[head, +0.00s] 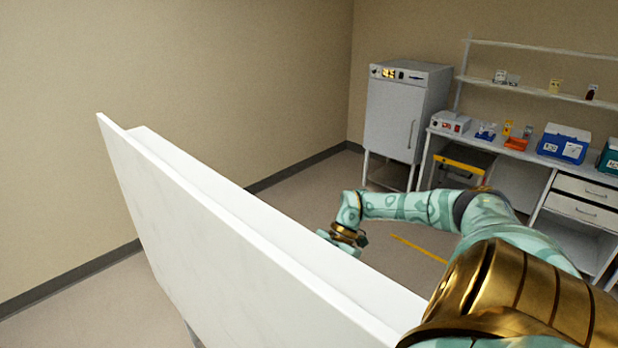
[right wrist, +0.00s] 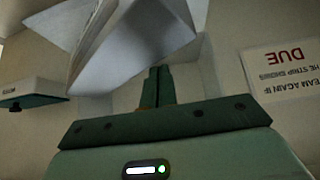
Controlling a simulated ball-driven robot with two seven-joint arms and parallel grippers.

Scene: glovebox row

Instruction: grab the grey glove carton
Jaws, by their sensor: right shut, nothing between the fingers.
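I cannot make out a grey glove carton in either view. In the head view my right arm comes in from the right, and its gripper (head: 341,241) hangs low behind the far edge of a white panel. In the right wrist view the gripper's dark green fingers (right wrist: 158,88) are shut together with nothing between them. A pale grey angular shape (right wrist: 130,45) rises just beyond the fingers; I cannot tell what it is. My left gripper is not in view.
The long white panel (head: 230,240) crosses the foreground. A grey cabinet (head: 395,118) stands in the far corner. A bench at right holds a blue box (head: 563,148) and small items, with shelves above. A sign (right wrist: 288,68) appears upside down in the wrist view.

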